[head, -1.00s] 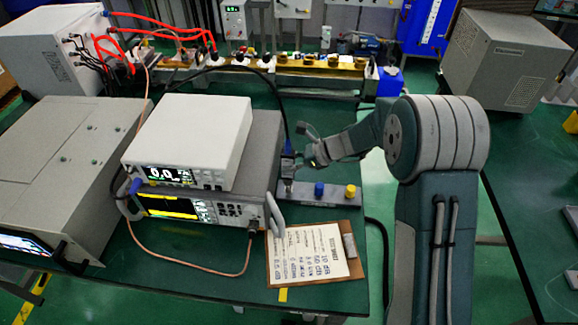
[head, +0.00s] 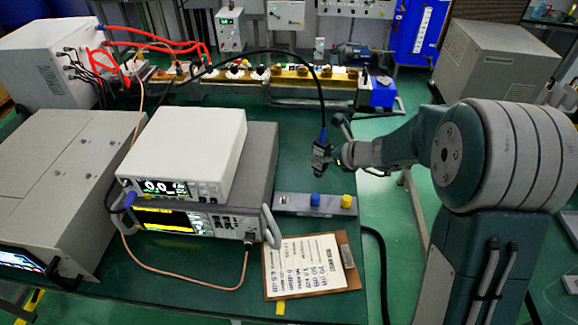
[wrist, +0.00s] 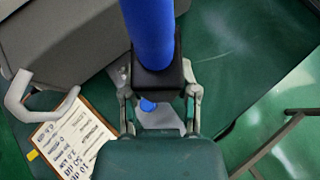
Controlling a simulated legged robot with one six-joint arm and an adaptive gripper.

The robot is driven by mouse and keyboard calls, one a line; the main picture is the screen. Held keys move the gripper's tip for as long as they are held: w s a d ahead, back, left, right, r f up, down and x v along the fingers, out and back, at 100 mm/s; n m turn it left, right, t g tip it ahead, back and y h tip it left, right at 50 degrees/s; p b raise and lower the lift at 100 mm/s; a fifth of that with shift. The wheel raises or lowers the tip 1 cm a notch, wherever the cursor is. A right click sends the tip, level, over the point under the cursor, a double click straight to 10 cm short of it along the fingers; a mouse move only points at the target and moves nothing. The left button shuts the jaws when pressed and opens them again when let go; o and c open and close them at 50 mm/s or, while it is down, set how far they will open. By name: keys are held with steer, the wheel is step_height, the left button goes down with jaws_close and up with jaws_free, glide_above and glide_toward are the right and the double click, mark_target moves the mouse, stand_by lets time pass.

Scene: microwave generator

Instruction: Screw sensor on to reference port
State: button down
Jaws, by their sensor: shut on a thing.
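The sensor (head: 321,158) is a dark body with a blue collar and a black cable at its top. My gripper (head: 337,155) is shut on it and holds it nearly upright, above and apart from the grey port block (head: 330,210). In the wrist view, the sensor's black body (wrist: 158,78) sits between my gripper fingers, with the thick blue collar above. I cannot tell which port is the reference port. The sensor's lower tip is unclear.
Two stacked meters (head: 190,150) stand left of the block, with a front handle (head: 270,226). A clipboard (head: 352,262) lies in front. The black cable (head: 290,54) arches behind the meters to the sensor. Green tabletop behind the block is clear.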

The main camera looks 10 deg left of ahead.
steer(key=s+d+m+t+h, duration=0.2)
steer(key=d+m+h, duration=0.1)
steer(key=d, duration=0.5)
steer(key=s+d+m+t+h, duration=0.2)
steer(key=d+m+t+h, duration=0.1)
steer(key=d+m, duration=0.2)
steer(key=d, duration=0.2)
steer(key=shift+s+d+f, duration=0.15)
steer(key=shift+d+f, duration=0.1)
steer(key=shift+d, duration=0.1)
